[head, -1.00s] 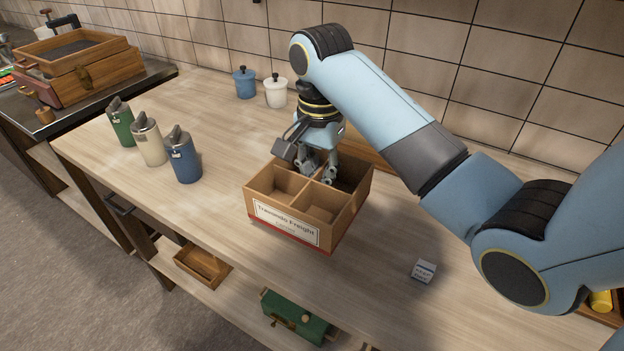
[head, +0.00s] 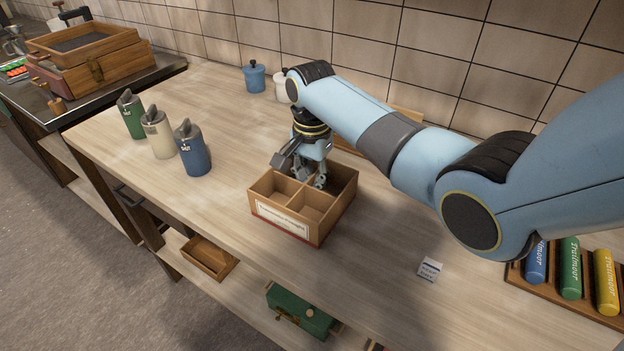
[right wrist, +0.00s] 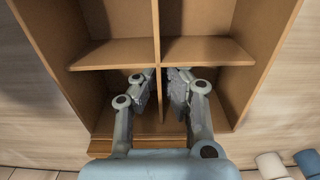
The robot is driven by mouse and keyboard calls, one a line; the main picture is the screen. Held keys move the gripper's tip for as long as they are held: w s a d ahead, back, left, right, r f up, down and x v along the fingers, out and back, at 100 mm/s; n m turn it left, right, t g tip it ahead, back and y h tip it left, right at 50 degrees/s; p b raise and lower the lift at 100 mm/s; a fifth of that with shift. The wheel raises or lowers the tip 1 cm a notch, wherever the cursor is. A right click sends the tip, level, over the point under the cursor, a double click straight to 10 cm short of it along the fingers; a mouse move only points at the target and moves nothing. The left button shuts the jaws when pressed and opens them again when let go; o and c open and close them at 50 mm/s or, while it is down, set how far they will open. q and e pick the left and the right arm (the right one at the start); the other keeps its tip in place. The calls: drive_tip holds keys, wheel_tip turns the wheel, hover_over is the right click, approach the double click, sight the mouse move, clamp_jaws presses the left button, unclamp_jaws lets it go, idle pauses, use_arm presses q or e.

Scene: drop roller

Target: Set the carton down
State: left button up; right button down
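The carton (head: 284,221) is an open brown box with dividers, a white printed label and a red lower edge. It stands level over the middle of the counter; whether its bottom touches the top is hard to tell. My right gripper (head: 311,181) reaches into it from above at the far side. In the right wrist view the fingers (right wrist: 163,78) lie on either side of the carton's middle divider (right wrist: 158,50) and appear shut on it. The compartments in view look empty. My left gripper is not in view.
Green, cream and blue canisters (head: 193,150) stand left of the carton. A blue jar (head: 254,79) and a white jar stand by the tiled wall. The counter around the carton is clear.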

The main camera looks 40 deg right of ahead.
sight(312, 176)
drive_tip(key=c, duration=1.5)
unclamp_jaws()
wheel_tip(312, 176, up, 12)
drive_tip(key=shift+r, duration=0.1)
